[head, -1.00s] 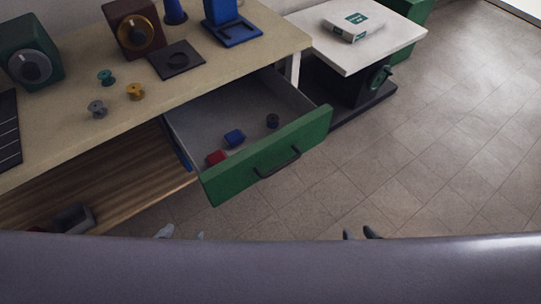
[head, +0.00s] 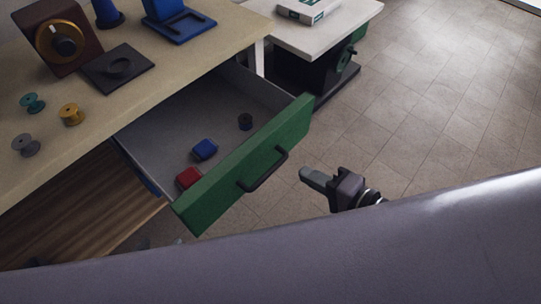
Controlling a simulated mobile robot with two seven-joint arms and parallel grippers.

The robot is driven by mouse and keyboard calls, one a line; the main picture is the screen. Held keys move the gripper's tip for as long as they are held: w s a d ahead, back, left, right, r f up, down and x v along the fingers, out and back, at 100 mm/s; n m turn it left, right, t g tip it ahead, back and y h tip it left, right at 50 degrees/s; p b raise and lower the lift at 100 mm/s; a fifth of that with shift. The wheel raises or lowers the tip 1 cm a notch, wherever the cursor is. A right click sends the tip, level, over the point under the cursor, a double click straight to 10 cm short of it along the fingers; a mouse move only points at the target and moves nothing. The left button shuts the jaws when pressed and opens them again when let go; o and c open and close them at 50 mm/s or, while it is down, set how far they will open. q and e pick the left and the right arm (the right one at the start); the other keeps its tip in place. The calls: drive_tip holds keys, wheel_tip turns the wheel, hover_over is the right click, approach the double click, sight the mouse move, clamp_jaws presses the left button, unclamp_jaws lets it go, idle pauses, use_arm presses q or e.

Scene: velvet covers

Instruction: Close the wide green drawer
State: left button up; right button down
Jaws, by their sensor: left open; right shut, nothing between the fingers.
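The wide green drawer (head: 225,190) is pulled well out from under the beige table. Its green front has a dark bar handle (head: 264,172). My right gripper (head: 307,174) is shut and empty, just right of the handle in the picture, with a gap to the drawer front. My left gripper (head: 177,241) shows only as small grey tips below the drawer's left corner. Most of it is hidden behind my own body.
On the beige table (head: 147,66) stand several spools, a dark-red box with a knob (head: 62,40), a black plate (head: 119,68) and a blue stand (head: 178,20). A white side table (head: 330,30) is behind the drawer. The floor at right is clear.

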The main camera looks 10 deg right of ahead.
sight(266, 153)
drive_tip(key=b+x, duration=0.1)
drive_tip(key=x, duration=0.7)
drive_tip(key=shift+w+a, duration=0.15)
drive_tip(key=shift+w, duration=0.1)
drive_tip(key=shift+w+a+f, duration=0.15)
drive_tip(key=shift+w+a, duration=0.2)
drive_tip(key=shift+w, duration=0.2)
drive_tip(key=shift+w+a, duration=0.1)
